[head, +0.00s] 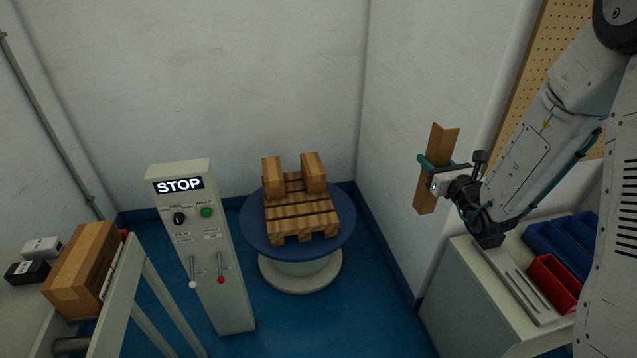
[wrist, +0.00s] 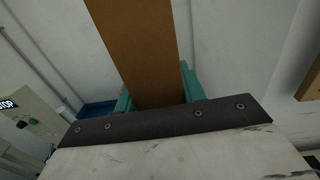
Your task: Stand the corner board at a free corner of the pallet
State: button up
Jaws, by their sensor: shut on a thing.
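The corner board (head: 427,192) is a brown, L-section upright piece, held in the air at the right of the head view. My gripper (head: 428,168), with green fingers, is shut on it near its middle. In the wrist view the board (wrist: 138,50) rises between the green fingers (wrist: 157,88). The wooden pallet (head: 303,222) lies on a round blue turntable (head: 252,232) at the centre of the head view, left of and lower than my gripper.
A control post (head: 205,250) with a lit STOP sign and levers stands left of the turntable. A carton (head: 82,268) sits at far left. A bench (head: 455,290) with blue bins (head: 560,243) and a red bin (head: 553,282) stands at right. White walls close in behind.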

aim_at(328, 217)
jog(key=u, duration=0.15)
jog(key=i, duration=1.2)
jog(key=u, duration=0.35)
